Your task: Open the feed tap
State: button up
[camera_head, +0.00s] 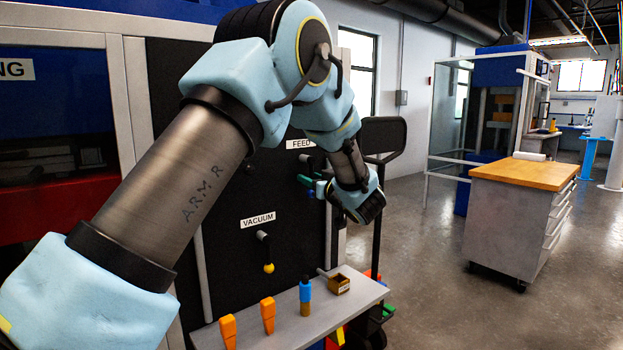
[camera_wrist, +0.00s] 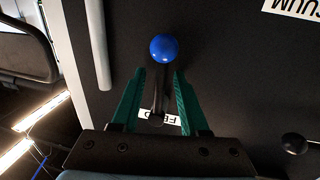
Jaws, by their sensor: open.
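The feed tap's lever shows in the wrist view as a dark stem ending in a blue ball (camera_wrist: 163,47). My gripper (camera_wrist: 160,78) is open, with one green finger on each side of the stem and the ball just past the fingertips. I cannot tell whether either finger touches the stem. The FEED label (camera_wrist: 160,117) shows upside down between the fingers. In the head view the FEED label (camera_head: 300,144) is on the black panel (camera_head: 220,185), my gripper (camera_head: 318,187) is below it, and my arm hides part of the panel.
Below is the VACUUM label (camera_head: 257,219) with a yellow-ended lever (camera_head: 268,268). A black knob (camera_wrist: 293,143) is at the right in the wrist view. A shelf (camera_head: 280,318) holds orange pieces, a blue-topped item and a small box. A wooden-topped cabinet (camera_head: 520,210) stands right; floor between is clear.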

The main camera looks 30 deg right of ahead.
jog(key=shift+c, duration=0.3)
grip_shut()
dwell(1.1)
